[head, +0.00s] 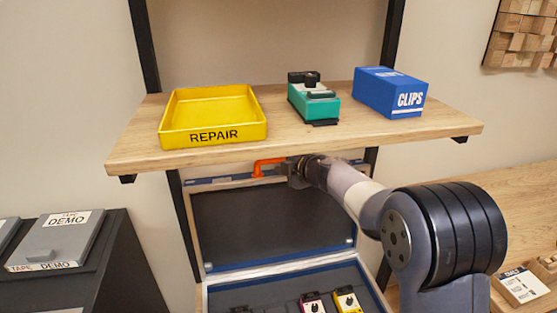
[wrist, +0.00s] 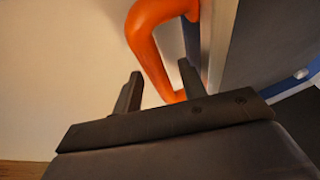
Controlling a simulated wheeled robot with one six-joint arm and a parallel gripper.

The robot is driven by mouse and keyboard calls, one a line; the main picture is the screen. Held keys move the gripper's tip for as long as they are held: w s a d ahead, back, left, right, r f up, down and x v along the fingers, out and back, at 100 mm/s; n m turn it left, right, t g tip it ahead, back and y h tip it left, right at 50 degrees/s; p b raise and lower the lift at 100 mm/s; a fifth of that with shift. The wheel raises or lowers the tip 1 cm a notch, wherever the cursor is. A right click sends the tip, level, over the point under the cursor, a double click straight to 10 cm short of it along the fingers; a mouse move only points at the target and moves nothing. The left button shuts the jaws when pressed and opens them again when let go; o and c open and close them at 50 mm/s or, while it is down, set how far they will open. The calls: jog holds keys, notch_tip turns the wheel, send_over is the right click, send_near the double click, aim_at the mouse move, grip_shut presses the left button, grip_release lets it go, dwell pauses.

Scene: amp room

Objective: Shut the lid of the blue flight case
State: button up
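The blue flight case (head: 278,270) stands open below the wooden shelf. Its lid (head: 272,222) is raised upright at the back, with a dark lining and a blue edge. An orange handle (head: 268,164) is at the lid's top edge, just under the shelf front. My gripper (head: 291,172) is at the handle's right end. In the wrist view the two dark fingers (wrist: 160,88) are apart, and the orange handle (wrist: 150,48) shows beyond and partly between them. I cannot tell whether a finger touches it. The case's front is out of view.
Inside the case are a pink pedal (head: 311,303) and a yellow pedal (head: 347,301). The shelf (head: 290,135) just above holds a yellow REPAIR tray (head: 213,137), a teal device (head: 315,105) and a blue CLIPS box (head: 390,92). A dark stand with grey boxes is at left.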

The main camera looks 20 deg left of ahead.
jog(key=shift+w+a+f, duration=0.15)
jog(key=shift+w+a, duration=0.15)
jog(key=shift+a, duration=0.2)
jog(key=shift+c, duration=0.4)
grip_shut()
